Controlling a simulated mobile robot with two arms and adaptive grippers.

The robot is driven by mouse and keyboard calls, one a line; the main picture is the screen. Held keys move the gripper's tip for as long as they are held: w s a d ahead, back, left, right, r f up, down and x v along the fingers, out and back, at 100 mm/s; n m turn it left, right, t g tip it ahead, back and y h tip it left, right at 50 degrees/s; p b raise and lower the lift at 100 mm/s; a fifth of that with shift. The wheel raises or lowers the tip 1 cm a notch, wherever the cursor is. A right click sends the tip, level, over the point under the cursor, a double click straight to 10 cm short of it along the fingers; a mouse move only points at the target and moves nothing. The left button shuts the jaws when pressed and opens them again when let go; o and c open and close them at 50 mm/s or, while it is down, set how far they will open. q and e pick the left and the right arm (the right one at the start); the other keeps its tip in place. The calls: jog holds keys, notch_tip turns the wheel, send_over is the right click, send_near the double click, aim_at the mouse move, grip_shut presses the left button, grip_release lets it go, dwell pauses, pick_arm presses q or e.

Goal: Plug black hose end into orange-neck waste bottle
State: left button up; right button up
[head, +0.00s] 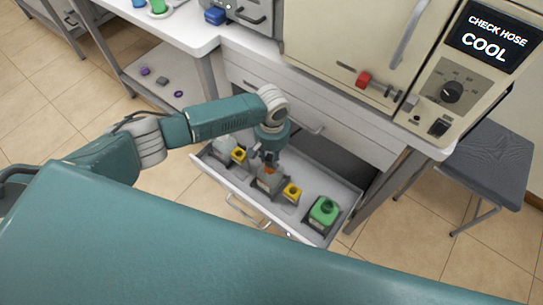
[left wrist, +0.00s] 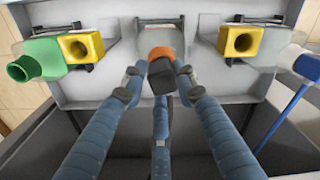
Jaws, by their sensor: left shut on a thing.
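The orange-neck waste bottle (head: 268,181) is pale grey and sits in the open drawer. In the left wrist view its orange neck (left wrist: 160,53) is at the top middle. My right gripper is not in view.
The open drawer (head: 318,235) also holds a green bottle (head: 324,212), yellow blocks (head: 291,193) and a white bottle (head: 225,146). The cream machine (head: 352,40) reads "CHECK HOSE COOL". A grey stool (head: 484,165) stands at right. Floor is clear to the left.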

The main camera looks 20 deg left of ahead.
pick_arm(q)
jog(key=shift+f, duration=0.25)
jog(key=o, duration=1.2)
